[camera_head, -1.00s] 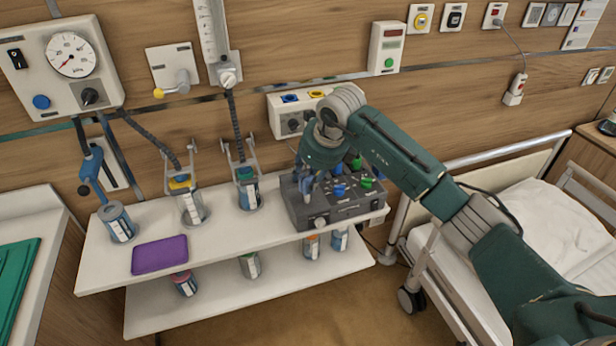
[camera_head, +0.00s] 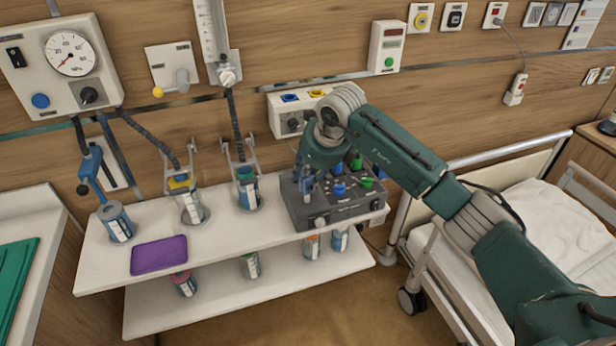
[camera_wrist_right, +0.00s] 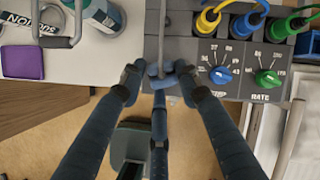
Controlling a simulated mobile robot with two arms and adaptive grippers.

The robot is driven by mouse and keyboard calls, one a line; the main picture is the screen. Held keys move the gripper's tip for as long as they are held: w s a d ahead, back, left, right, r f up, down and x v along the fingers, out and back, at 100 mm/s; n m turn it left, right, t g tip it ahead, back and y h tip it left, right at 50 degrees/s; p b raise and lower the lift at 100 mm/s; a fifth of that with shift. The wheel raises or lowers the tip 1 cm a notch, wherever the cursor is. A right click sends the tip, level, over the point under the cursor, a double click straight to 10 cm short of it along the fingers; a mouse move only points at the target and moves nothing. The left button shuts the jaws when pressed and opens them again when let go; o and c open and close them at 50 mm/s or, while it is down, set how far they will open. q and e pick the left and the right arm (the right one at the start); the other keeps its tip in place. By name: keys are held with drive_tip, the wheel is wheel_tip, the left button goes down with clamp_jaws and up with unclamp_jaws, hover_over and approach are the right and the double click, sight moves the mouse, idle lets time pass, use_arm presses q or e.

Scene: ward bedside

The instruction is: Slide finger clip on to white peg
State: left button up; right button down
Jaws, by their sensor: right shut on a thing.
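My right gripper (camera_head: 308,188) is at the left end of a dark grey monitor box (camera_head: 350,210). In the right wrist view its fingers (camera_wrist_right: 160,80) are closed in from both sides on a small blue-grey piece (camera_wrist_right: 168,79), which looks like the finger clip. The piece lies across the box's front edge, partly covered by the fingertips. A thin pale grey rod or cable (camera_wrist_right: 162,35) runs from it over the box top. A small whitish peg (camera_head: 320,222) shows low on the box's front in the head view. Whether clip and peg touch cannot be told. My left gripper is out of view.
The box carries blue and green knobs (camera_wrist_right: 220,75) and plugged cables. A white shelf (camera_head: 225,250) holds several canisters and a purple tray (camera_head: 159,255). The bed (camera_head: 550,215) stands to the right. The floor in front of the shelf is clear.

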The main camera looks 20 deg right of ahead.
sight(308, 184)
drive_tip(key=shift+f+b, duration=0.75)
drive_tip(key=shift+f, duration=0.2)
idle(0.7)
drive_tip(key=shift+f+b, duration=0.75)
drive_tip(key=shift+b, duration=0.05)
idle(0.5)
drive_tip(key=shift+f+b, duration=0.1)
drive_tip(key=shift+b, duration=0.2)
idle(0.8)
drive_tip(key=c, duration=1.2)
unclamp_jaws()
